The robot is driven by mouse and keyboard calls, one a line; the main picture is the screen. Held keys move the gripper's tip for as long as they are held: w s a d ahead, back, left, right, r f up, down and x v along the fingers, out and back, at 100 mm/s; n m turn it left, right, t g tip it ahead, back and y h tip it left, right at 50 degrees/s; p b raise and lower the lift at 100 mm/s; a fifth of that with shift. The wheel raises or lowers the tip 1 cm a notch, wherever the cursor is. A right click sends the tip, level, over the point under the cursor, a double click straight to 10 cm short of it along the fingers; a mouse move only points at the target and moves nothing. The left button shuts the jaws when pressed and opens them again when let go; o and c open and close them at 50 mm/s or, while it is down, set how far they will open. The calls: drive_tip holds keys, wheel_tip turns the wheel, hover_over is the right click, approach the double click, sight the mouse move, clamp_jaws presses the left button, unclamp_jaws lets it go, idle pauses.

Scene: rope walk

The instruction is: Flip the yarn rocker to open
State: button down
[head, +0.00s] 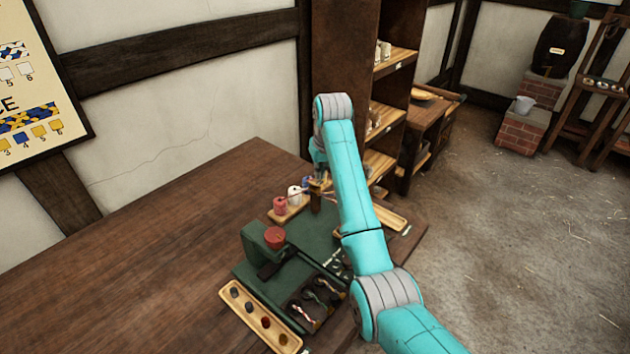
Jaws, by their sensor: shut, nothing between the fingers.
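The yarn rocker is too small to tell apart from these. My forearm also covers the right part of the panel.
A wooden tray with dark round pieces (260,318) lies at the table's front. Red and white spools (287,199) stand on a wooden tray behind the machine. Another tray (390,216) lies to the right. The table's left side (130,270) is clear. Shelves (395,60) stand behind.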

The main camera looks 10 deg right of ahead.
sight(321, 183)
drive_tip(key=shift+f, duration=1.2)
wheel_tip(321, 183, up, 8)
idle(1.3)
